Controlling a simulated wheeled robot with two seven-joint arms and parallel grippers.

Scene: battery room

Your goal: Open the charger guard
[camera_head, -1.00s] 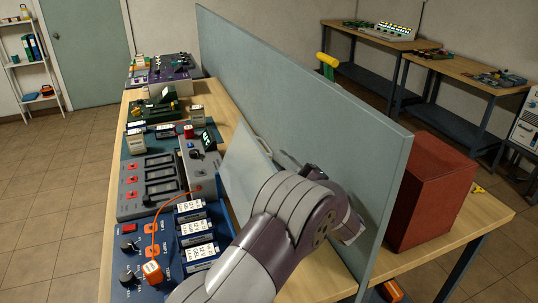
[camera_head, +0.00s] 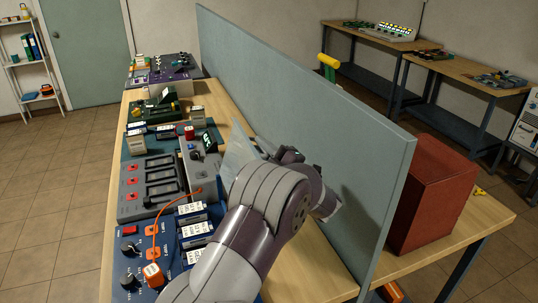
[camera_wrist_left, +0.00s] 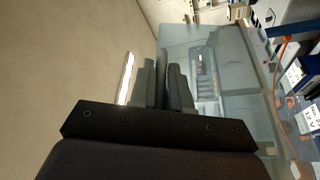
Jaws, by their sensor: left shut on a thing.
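The charger guard (camera_head: 238,148) is a clear, pale panel standing tilted over the chargers. In the head view my own arm hides much of it. It also shows as a see-through sheet in the left wrist view (camera_wrist_left: 213,62), with the bench gear behind it. My left gripper (camera_head: 290,155) is beside the guard, between it and the grey-blue partition. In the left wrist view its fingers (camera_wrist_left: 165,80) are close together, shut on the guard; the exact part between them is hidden. A thin pale bar (camera_wrist_left: 125,78) shows just left of the fingers. My right gripper is not in view.
The grey-blue partition (camera_head: 300,110) stands close to the right of my left arm. A blue charger (camera_head: 140,255) with an orange cable and labelled batteries is at the front left. A grey charger unit (camera_head: 150,185) lies beyond it. A red box (camera_head: 435,195) stands behind the partition.

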